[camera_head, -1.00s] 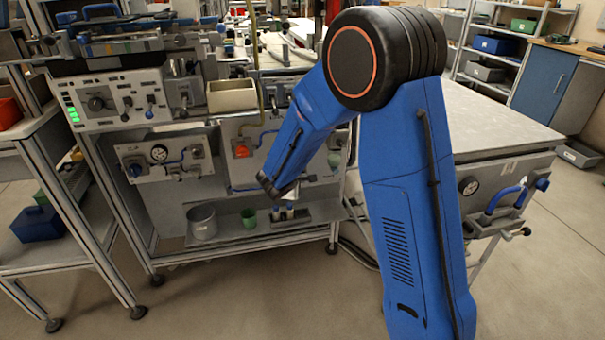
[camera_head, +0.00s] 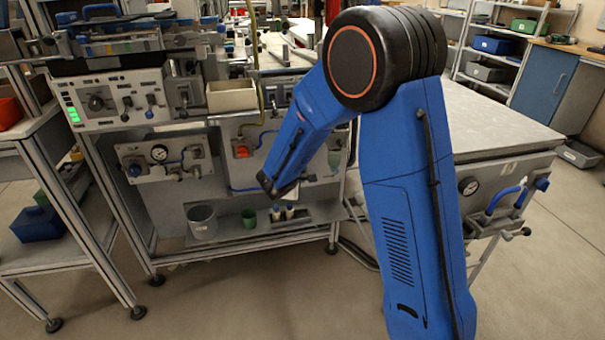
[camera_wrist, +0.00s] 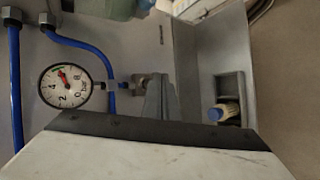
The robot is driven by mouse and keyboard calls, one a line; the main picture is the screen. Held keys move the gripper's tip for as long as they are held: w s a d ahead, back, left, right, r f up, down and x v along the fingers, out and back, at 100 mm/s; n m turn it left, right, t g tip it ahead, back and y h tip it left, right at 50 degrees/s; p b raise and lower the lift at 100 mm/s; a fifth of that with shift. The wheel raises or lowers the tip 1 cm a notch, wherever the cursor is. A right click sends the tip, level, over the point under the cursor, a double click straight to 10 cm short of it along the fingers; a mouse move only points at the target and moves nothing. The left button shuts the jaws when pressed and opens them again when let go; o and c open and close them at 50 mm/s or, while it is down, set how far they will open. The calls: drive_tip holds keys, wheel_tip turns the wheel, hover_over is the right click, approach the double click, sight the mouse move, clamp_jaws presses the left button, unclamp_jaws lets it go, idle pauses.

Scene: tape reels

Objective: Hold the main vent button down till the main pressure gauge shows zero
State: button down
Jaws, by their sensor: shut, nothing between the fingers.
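A round white pressure gauge (camera_wrist: 65,86) shows in the wrist view at the left, marked in bar. Its red needle points to the upper left, well away from the 0, near the 6 as far as I can read. My gripper (camera_wrist: 160,90) seems to be the grey shut fingers in the middle of the wrist view, by a metal fitting at the panel. No button can be made out; it may be hidden by the fingers. In the head view my forearm hides the gripper and this gauge. I cannot tell whether the fingers touch anything.
Another gauge (camera_head: 159,153) is on the left panel; a third (camera_head: 470,187) is on the right bench's side. A red knob (camera_head: 242,151) is left of my forearm. Blue hoses (camera_wrist: 88,48) run beside the nearest gauge. A blue-capped bottle (camera_wrist: 230,110) stands on the lower shelf.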

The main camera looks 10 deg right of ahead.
drive_tip(key=shift+w, duration=0.8)
idle(1.1)
drive_tip(key=shift+s, duration=0.15)
idle(4.1)
drive_tip(key=shift+s, duration=0.8)
drive_tip(key=shift+s, duration=2.4)
